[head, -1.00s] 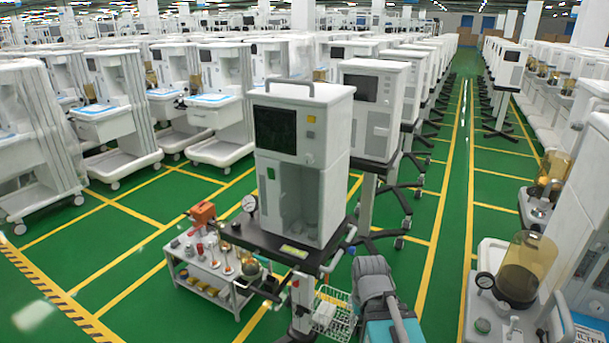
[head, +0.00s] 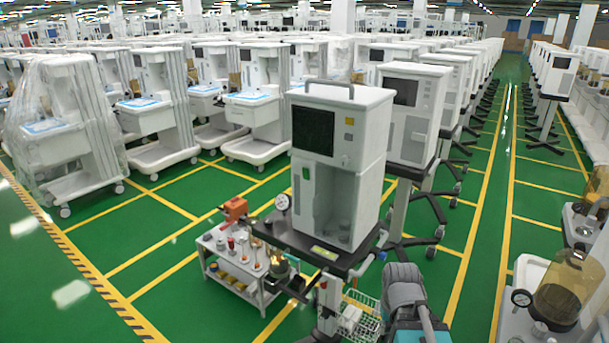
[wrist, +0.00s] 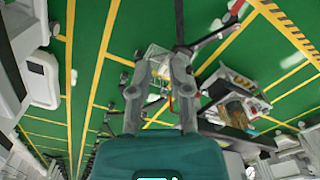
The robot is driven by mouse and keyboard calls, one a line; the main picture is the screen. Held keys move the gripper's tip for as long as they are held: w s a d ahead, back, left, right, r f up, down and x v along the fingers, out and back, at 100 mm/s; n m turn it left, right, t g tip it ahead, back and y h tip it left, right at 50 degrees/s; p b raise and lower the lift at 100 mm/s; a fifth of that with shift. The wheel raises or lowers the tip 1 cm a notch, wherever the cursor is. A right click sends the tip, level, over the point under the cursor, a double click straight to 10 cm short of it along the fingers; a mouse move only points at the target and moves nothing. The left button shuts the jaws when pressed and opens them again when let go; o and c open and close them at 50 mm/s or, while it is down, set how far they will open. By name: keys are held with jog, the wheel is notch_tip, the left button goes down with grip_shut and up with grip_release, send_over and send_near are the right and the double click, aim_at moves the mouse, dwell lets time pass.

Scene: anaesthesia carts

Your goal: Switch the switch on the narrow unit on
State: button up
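The narrow unit (head: 369,165) is a tall white box with a top handle and a dark screen, standing on a dark base in the middle of the head view. Small yellow and grey squares (head: 349,121) sit right of the screen. A small light plate (head: 306,173) sits below it at left. I cannot tell which of these is the switch or its position. My gripper (wrist: 160,68) shows in the wrist view with two grey fingers apart and nothing clearly between them. It points at the floor area, and the unit's front is not clear in that view.
A white trolley (head: 239,281) with a red-orange box and small parts stands left of the unit. A wire basket (head: 362,318) hangs below it. Similar units stand in a row behind. A machine with an amber jar (head: 562,292) is at right.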

jog(key=shift+w+a, duration=0.2)
jog(key=shift+w, duration=0.15)
grip_shut()
jog(key=w+a+r+n+t+y, duration=0.2)
jog(key=w+a+r+n+t, duration=0.15)
jog(key=w+a+n, duration=0.4)
jog(key=w+a+r+n+t+y, duration=0.1)
jog(key=w+a+r+n+t, duration=0.3)
jog(key=w, duration=0.7)
jog(key=w+a+r+n+t+y, duration=0.2)
jog(key=w+a+r+n+t, duration=0.8)
jog(key=a+r, duration=0.3)
jog(key=shift+n+t, duration=0.35)
